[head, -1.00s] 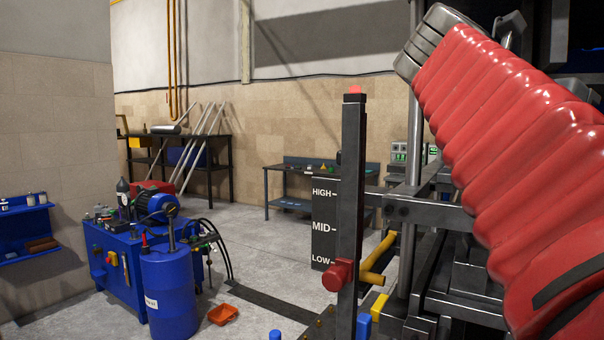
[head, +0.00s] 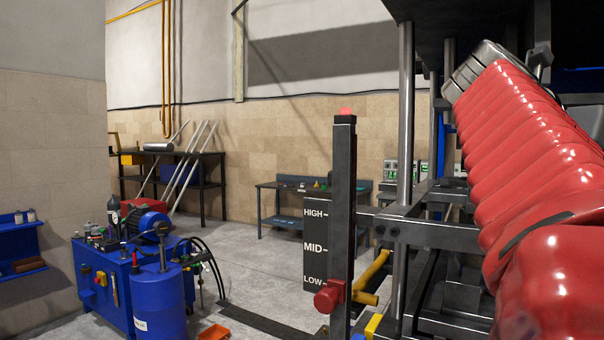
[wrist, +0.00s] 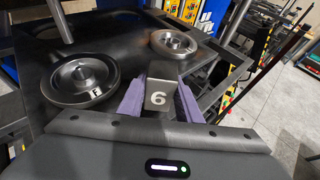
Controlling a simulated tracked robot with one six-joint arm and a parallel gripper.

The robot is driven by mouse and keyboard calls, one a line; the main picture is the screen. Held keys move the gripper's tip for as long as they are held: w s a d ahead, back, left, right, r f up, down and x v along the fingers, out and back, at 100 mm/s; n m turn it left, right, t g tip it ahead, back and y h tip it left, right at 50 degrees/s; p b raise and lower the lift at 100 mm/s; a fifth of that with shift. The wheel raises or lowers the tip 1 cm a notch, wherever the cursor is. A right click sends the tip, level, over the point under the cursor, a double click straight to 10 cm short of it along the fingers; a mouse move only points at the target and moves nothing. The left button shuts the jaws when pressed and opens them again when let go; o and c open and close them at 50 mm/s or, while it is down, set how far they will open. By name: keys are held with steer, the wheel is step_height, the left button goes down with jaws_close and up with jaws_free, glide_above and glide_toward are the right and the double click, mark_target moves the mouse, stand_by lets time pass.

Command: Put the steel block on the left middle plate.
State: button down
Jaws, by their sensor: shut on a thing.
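My gripper (wrist: 160,102) has purple fingers and is shut on a steel block (wrist: 158,99) marked "6". The block is held between the fingers, in front of and above a dark flat plate (wrist: 115,58). I cannot tell whether this is the left middle plate, or whether the block touches it. Two round metal moulds lie on the plate: one marked "F" (wrist: 80,78) at left and another (wrist: 173,42) behind and right of the block. In the head view my gripper and the block are out of sight; my red-covered arm reaches into the press at right.
A post (head: 343,210) with a HIGH, MID, LOW scale (head: 315,245) and a red knob (head: 328,297) stands beside the press frame (head: 430,232). A blue hydraulic unit (head: 105,285) and blue drum (head: 160,300) stand at left. Open floor (head: 265,270) lies between.

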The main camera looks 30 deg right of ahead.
steer(key=s+d, duration=0.1)
steer(key=d, duration=0.5)
steer(key=s+d, duration=0.1)
steer(key=d, duration=0.3)
steer(key=shift+s+r, duration=0.1)
steer(key=shift+s, duration=0.2)
steer(key=shift+f, duration=1.75)
steer(key=shift+f, duration=0.1)
steer(key=c, duration=1.3)
jaws_free()
steer(key=shift+f, duration=0.1)
steer(key=shift+w+a+r, duration=0.15)
steer(key=shift+a+r, duration=0.15)
steer(key=shift+a, duration=0.15)
steer(key=v, duration=1.1)
